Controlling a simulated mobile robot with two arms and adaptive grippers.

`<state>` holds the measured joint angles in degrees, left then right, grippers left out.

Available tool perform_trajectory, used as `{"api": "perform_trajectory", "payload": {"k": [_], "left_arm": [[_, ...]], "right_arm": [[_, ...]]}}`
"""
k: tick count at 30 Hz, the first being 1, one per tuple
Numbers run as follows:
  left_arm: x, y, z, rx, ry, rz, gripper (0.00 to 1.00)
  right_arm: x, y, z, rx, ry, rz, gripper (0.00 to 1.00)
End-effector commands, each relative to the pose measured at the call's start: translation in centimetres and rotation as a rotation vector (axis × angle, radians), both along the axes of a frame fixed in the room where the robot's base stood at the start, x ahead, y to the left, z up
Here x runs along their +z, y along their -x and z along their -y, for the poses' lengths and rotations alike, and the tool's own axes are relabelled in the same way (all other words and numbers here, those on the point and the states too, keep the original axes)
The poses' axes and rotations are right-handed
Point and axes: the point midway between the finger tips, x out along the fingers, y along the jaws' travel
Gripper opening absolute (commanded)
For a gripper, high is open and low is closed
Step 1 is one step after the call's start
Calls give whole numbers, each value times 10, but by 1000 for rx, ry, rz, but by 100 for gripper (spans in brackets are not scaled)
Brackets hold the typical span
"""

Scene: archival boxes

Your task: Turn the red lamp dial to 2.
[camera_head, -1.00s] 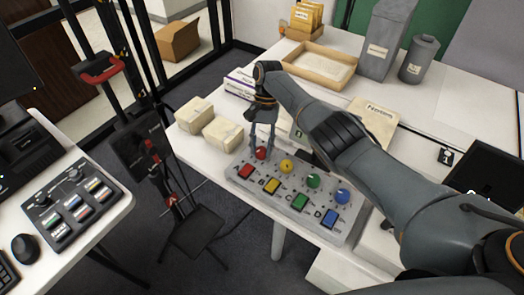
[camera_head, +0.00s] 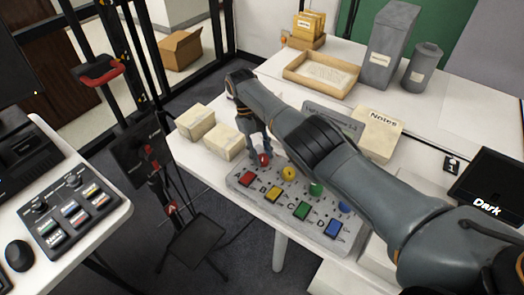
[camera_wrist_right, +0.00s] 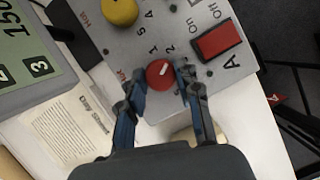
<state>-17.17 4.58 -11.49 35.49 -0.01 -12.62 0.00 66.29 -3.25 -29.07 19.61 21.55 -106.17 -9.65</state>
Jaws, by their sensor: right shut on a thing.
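The red lamp dial (camera_head: 264,160) sits at the far left of the dial row on the grey control panel (camera_head: 236,181). My right gripper (camera_head: 261,152) reaches it from above. In the right wrist view the gripper (camera_wrist_right: 160,88) is shut on the red dial (camera_wrist_right: 158,76), one finger on each side. The dial's white mark points up and to the right, near the printed 2; I cannot tell if it lines up exactly. A red button (camera_wrist_right: 217,41) marked A is beside it. My left gripper is not in view.
A yellow dial (camera_head: 288,173), green dial (camera_head: 316,189) and blue dial (camera_head: 344,207) share the panel. Two cream boxes (camera_head: 224,141) lie behind it. A second panel (camera_head: 72,216) is on the left desk.

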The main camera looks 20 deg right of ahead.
Motion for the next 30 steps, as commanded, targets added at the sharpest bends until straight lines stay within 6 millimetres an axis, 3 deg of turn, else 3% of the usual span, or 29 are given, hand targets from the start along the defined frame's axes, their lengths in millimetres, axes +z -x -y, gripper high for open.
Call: {"api": "perform_trajectory", "payload": {"k": [12, 28, 29, 30], "left_arm": [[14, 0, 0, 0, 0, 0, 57], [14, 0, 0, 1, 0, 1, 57], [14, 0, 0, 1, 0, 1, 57], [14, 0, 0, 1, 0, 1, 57]], "right_arm": [[0, 1, -1, 175, -1, -1, 2], [-1, 1, -2, 194, -2, 0, 2], [-1, 1, -2, 194, -2, 0, 39], [-1, 1, -2, 194, -2, 0, 48]]}}
